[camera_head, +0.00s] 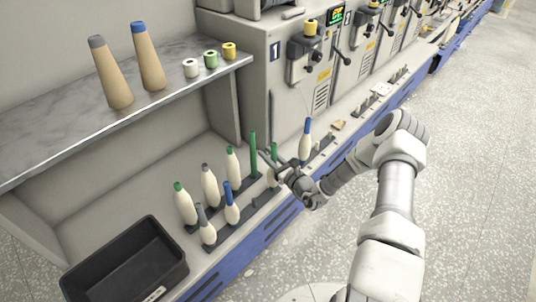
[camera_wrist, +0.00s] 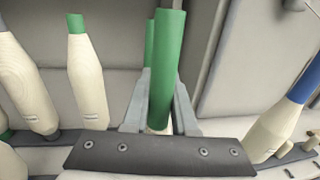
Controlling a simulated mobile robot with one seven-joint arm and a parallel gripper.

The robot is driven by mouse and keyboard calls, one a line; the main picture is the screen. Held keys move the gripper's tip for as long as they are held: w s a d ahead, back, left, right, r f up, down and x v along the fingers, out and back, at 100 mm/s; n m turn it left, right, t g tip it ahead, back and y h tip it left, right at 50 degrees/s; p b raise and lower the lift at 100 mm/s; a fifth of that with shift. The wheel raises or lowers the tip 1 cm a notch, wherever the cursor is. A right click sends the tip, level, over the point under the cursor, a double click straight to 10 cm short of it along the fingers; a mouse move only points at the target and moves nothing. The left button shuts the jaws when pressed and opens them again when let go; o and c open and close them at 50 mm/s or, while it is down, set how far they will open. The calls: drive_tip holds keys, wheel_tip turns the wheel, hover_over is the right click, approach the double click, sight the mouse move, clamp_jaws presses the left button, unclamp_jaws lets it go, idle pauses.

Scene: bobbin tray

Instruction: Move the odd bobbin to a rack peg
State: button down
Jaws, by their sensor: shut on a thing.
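My gripper (camera_head: 274,163) is shut on a green tube (camera_wrist: 167,75) that stands upright between the fingers (camera_wrist: 157,110). In the head view its green upper end (camera_head: 274,150) shows above the fingers, and a pale part shows below. Its lower end is mostly hidden. A bare green tube (camera_head: 253,150) stands just behind it, partly covered in the wrist view (camera_wrist: 149,45). Pale bobbins stand left of it on dark racks: green-topped (camera_head: 233,168), grey-topped (camera_head: 209,187), another green-topped (camera_head: 184,205), a front grey-topped (camera_head: 206,227) and a blue-topped one (camera_head: 231,205).
A blue-topped bobbin (camera_head: 305,140) stands right of my gripper. A black bin (camera_head: 128,262) sits at the front left. A shelf (camera_head: 70,145) above holds two tan cones (camera_head: 112,75) and small spools (camera_head: 210,60). Machine fronts (camera_head: 300,60) stand behind.

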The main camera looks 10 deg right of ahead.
drive_tip(key=shift+f+b, duration=0.4)
drive_tip(key=shift+f, duration=0.2)
drive_tip(key=c, duration=1)
unclamp_jaws()
drive_tip(key=shift+s, duration=0.1)
drive_tip(key=shift+p+v, duration=0.6)
drive_tip(key=shift+v, duration=0.7)
drive_tip(key=p+v, duration=0.2)
drive_tip(key=v, duration=0.6)
drive_tip(key=shift+s+d, duration=0.1)
